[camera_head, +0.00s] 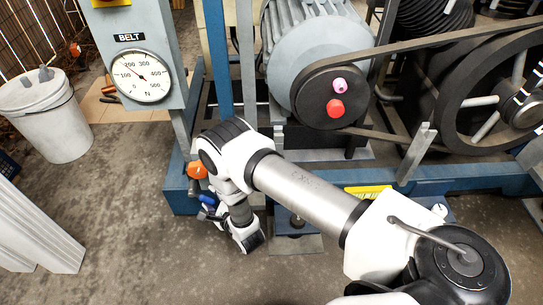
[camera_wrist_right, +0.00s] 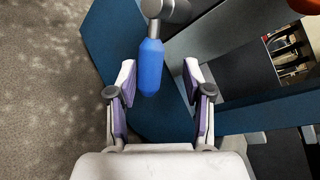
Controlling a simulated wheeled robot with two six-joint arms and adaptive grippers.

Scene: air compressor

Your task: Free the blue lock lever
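The blue lock lever (camera_wrist_right: 151,68) hangs from a grey pivot in the right wrist view, its blue grip pointing down towards my gripper. It also shows small in the head view (camera_head: 207,199), partly hidden by my wrist. My right gripper (camera_wrist_right: 159,66) is open, with one finger on each side of the lever's grip. Gaps show between the grip and both fingers; I cannot tell the depth exactly. In the head view my right gripper (camera_head: 216,215) is low beside the blue frame, mostly hidden by the wrist. My left gripper is not in view.
An orange knob (camera_head: 196,170) sits just above the lever on the blue frame (camera_head: 180,195). The belt gauge (camera_head: 142,76) stands behind it. The motor pulley (camera_head: 325,98) and belt are to the right. A white bucket (camera_head: 45,115) stands on open floor at left.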

